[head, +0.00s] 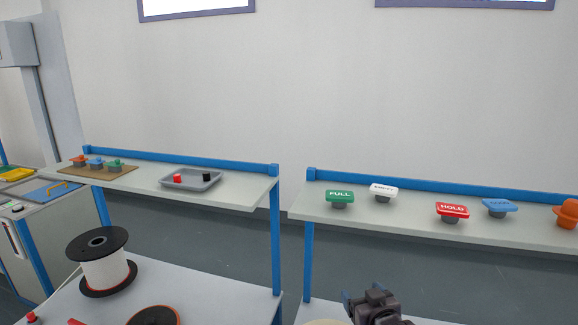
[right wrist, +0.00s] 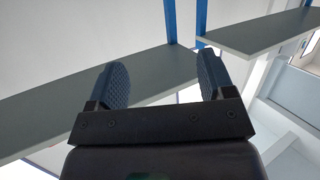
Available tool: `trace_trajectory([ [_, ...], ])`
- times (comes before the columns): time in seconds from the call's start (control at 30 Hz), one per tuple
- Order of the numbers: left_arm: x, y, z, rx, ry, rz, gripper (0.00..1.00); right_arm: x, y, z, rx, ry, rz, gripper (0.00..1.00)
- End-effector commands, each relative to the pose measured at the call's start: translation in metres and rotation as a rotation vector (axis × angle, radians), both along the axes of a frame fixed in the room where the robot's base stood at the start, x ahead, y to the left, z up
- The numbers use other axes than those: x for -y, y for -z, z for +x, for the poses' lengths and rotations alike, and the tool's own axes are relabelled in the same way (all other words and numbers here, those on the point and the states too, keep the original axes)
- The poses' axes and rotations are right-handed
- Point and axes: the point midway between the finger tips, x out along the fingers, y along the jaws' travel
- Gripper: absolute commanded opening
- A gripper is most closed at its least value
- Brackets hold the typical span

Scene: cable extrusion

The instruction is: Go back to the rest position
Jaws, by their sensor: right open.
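My right gripper (head: 362,296) shows at the bottom of the head view, right of the middle, in front of and below the right shelf. In the right wrist view its two blue ribbed fingers (right wrist: 163,84) stand wide apart with nothing between them. The pale underside or face of a shelf (right wrist: 60,113) lies beyond the fingers there. My left gripper is not in the head view.
The right shelf (head: 400,228) carries green FULL (head: 340,197), white (head: 383,190), red HOLD (head: 452,211) and blue (head: 499,206) signs. The left shelf (head: 230,192) holds a grey tray (head: 191,181). A cable spool (head: 104,272) stands on the lower left table (head: 215,290).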

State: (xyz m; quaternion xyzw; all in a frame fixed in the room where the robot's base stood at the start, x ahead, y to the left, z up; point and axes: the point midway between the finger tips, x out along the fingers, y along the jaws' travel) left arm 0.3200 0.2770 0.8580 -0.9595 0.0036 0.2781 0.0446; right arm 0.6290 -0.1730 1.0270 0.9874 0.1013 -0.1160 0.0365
Motion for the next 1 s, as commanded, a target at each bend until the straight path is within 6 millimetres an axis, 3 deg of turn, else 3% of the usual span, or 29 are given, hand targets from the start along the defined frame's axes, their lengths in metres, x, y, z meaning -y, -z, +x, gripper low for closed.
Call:
trace_trajectory([
  [0.03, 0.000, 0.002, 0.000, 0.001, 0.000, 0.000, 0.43, 0.010, 0.011, -0.019, 0.012, 0.013, -0.008, 0.75],
  [0.37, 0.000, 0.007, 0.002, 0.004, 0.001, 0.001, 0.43, 0.059, 0.069, -0.132, 0.002, 0.092, -0.046, 0.75],
  [0.7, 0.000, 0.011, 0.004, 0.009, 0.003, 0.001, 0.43, 0.096, 0.153, -0.260, -0.221, 0.173, -0.070, 0.75],
  [0.83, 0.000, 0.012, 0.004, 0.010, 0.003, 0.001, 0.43, 0.102, 0.173, -0.291, -0.282, 0.189, -0.073, 0.75],
  [1.0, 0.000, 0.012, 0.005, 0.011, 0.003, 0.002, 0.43, 0.104, 0.180, -0.305, -0.309, 0.196, -0.074, 0.75],
])
